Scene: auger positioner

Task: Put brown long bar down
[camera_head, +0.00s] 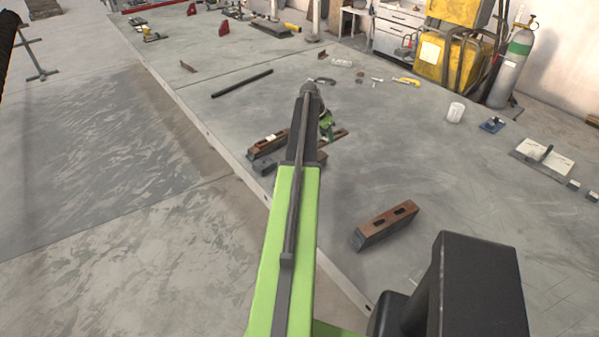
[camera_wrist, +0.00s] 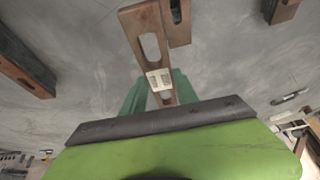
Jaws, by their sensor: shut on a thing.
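My gripper (camera_wrist: 160,92) has green fingers closed on the sides of a brown long bar (camera_wrist: 139,18), which has slots and a pale patch between the fingers. In the wrist view the bar runs up and away from my gripper. A second slotted brown bar (camera_wrist: 180,36) lies close against or just beside its far end. In the head view my green gripper (camera_head: 327,124) is low over the grey table, partly hidden by my arm. Brown bars (camera_head: 265,146) show around it there, but which one is held is unclear. I cannot tell whether the held bar touches the table.
A separate slotted brown block (camera_head: 388,222) lies on the table (camera_head: 450,180) at the right of my arm. A dark rod (camera_head: 242,83) lies farther back. A white cup (camera_head: 455,111) stands at the right. Bare tabletop lies between the block and the cup.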

